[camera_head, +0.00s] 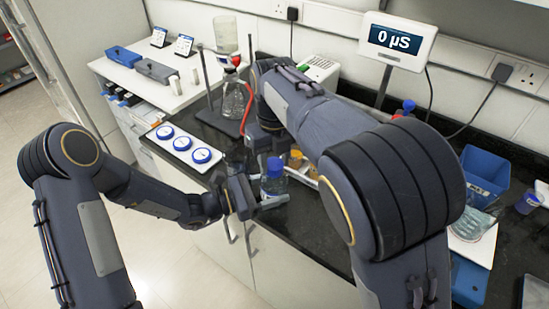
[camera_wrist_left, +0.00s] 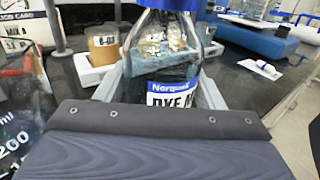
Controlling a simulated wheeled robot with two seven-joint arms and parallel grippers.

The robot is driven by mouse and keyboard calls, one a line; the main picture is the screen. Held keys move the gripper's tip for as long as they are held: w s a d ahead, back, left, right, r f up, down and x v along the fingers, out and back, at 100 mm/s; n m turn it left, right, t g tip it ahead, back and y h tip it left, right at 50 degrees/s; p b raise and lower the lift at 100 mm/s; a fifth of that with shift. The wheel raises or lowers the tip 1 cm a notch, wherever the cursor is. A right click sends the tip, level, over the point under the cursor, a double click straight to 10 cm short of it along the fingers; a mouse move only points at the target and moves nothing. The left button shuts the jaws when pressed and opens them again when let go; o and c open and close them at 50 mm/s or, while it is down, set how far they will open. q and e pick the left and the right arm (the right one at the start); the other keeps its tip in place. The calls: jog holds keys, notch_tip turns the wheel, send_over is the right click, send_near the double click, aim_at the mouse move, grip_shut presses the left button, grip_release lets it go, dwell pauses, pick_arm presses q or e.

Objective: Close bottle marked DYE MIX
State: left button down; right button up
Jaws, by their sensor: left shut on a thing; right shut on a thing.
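The bottle marked DYE MIX (camera_wrist_left: 172,88) is a clear bottle with a white and blue label, standing upright at the counter's front edge. In the head view the bottle (camera_head: 273,186) has a blue cap (camera_head: 275,165) at its top. My left gripper (camera_head: 268,201) is shut around the bottle's body, a grey finger on each side in the left wrist view (camera_wrist_left: 160,85). My right gripper (camera_head: 268,146) is above the bottle, shut at the blue cap. Its fingers are mostly hidden, and the cap's seating on the neck cannot be judged.
Amber pots (camera_head: 295,158) sit just right of the bottle. A glass bottle (camera_head: 234,98) and a red-clamped stand are behind. Three round blue-and-white pads (camera_head: 182,144) lie left. A blue bin (camera_head: 484,174) is at the right. My right arm covers much of the dark counter (camera_head: 305,222).

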jog(key=o, duration=0.9)
jog(key=shift+o, duration=0.2)
jog(key=shift+r, duration=2.25)
